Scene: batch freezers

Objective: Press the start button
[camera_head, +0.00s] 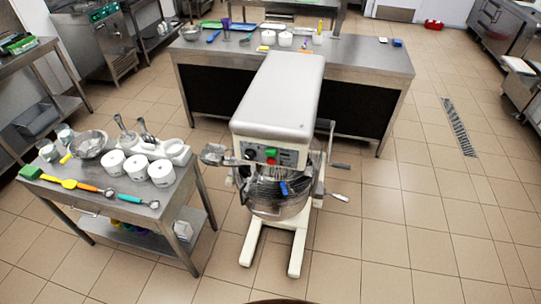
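A large cream stand mixer (284,99) stands on the floor in the middle of the view, its front facing me. Its control panel (287,156) is on the front of the head. A green button (270,152) shows there, with a small red button (271,161) just below it and a dark round knob (250,154) to the left. I cannot read any labels, so I cannot tell by writing which is start. Under the head is a metal bowl (277,203) behind a wire guard. Neither of my grippers is in view.
A steel table (178,203) with white containers, bowls and colourful utensils stands close left of the mixer. A long steel counter (366,62) stands behind it. Levers (340,197) stick out on the mixer's right. Tiled floor is free in front and right, with a drain grate (458,127).

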